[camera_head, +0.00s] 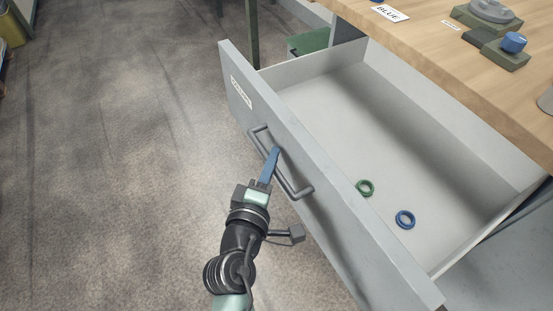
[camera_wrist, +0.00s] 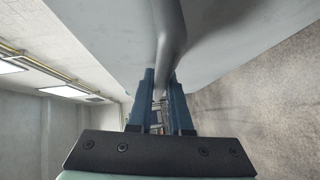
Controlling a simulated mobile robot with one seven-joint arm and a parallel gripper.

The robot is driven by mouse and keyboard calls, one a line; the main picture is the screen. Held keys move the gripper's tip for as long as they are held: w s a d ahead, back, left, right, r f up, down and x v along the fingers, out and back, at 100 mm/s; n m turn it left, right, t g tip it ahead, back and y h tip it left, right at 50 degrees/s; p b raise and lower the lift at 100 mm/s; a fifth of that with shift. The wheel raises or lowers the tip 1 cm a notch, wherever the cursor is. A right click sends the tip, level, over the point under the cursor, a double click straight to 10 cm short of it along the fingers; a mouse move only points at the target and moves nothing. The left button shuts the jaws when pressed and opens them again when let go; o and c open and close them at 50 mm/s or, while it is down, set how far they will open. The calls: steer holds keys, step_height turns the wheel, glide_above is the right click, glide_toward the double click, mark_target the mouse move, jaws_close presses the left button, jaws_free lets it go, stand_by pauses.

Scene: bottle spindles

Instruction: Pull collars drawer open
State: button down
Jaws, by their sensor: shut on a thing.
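The collars drawer (camera_head: 300,150) stands well open below the workbench, its grey front carrying a small label (camera_head: 241,91) that is hard to read. A bar handle (camera_head: 294,184) is fixed to the front. My gripper (camera_head: 273,155) is at the handle, with its blue fingers shut on the bar. In the wrist view the fingers (camera_wrist: 161,88) lie on either side of the handle bar (camera_wrist: 170,35).
The wooden bench top (camera_head: 440,60) overhangs the drawer's back, with a "BLUE" label (camera_head: 389,13) and a green fixture holding a blue part (camera_head: 513,43). A green panel (camera_head: 309,41) shows behind the drawer.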

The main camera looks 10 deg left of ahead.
stand_by(0.3)
steer(key=c, duration=0.8)
jaws_free()
steer(key=shift+c, duration=0.2)
steer(key=s+a+r, duration=0.1)
steer(key=s+a, duration=0.1)
steer(key=s, duration=1)
steer(key=shift+s+r+p, duration=0.35)
steer(key=shift+s+r, duration=0.05)
steer(key=shift+w, duration=0.1)
